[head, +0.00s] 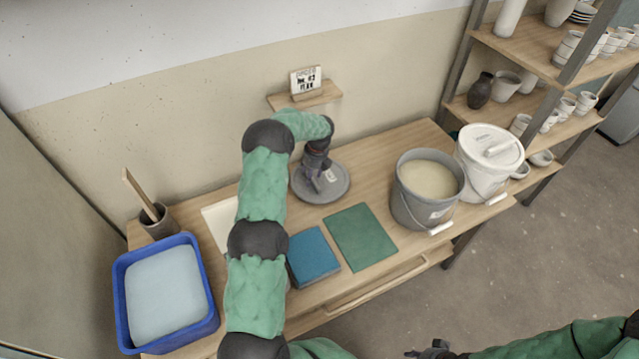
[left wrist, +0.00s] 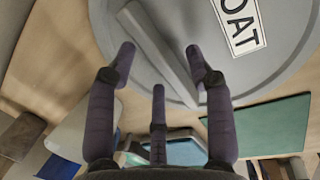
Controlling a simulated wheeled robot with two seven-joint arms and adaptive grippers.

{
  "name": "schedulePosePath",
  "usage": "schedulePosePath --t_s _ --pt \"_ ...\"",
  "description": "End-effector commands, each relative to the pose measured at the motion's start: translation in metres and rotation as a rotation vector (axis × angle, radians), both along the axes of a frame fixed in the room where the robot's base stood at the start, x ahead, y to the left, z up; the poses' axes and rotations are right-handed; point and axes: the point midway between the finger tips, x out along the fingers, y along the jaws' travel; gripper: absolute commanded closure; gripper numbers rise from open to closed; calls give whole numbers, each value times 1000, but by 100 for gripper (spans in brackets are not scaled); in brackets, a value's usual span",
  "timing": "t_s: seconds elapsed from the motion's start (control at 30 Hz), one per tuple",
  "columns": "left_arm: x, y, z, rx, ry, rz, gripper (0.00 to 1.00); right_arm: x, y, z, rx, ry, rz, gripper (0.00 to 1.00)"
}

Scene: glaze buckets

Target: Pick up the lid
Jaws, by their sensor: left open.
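A round grey lid (head: 337,190) lies on the wooden table, left of the grey bucket (head: 411,201). In the left wrist view the lid (left wrist: 275,80) shows a white label ending in "OAT" and a raised bar handle (left wrist: 158,52). My left gripper (head: 322,180) is over the lid, pointing down. In the left wrist view its fingers (left wrist: 159,62) are open, with the handle bar between the two upper ones; I cannot tell whether they touch it. The grey bucket is open and full of cream liquid. My right gripper (head: 432,350) is low at the bottom edge, partly cut off.
A white bucket with a white lid (head: 490,146) stands right of the grey bucket. A green mat (head: 361,237), a blue block (head: 313,258) and a blue tub (head: 212,327) are nearer. A small wall shelf (head: 328,97) holds a card. Shelves with pots stand right.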

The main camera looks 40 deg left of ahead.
Motion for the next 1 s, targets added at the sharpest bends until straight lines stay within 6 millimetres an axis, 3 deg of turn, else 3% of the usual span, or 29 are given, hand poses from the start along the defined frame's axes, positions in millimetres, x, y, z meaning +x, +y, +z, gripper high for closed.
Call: schedulePosePath --t_s 0.27,0.43,0.47,1.0 --pt "0 1 -2 1 -2 1 50 0 0 -1 0 0 0 65" --pt "0 1 -3 0 -2 1 98 0 0 -1 0 -1 0 65" --pt "0 1 -3 0 -1 0 100 0 0 -1 0 0 0 65" --pt "0 1 6 0 0 0 100 0 0 5 0 0 0 65"
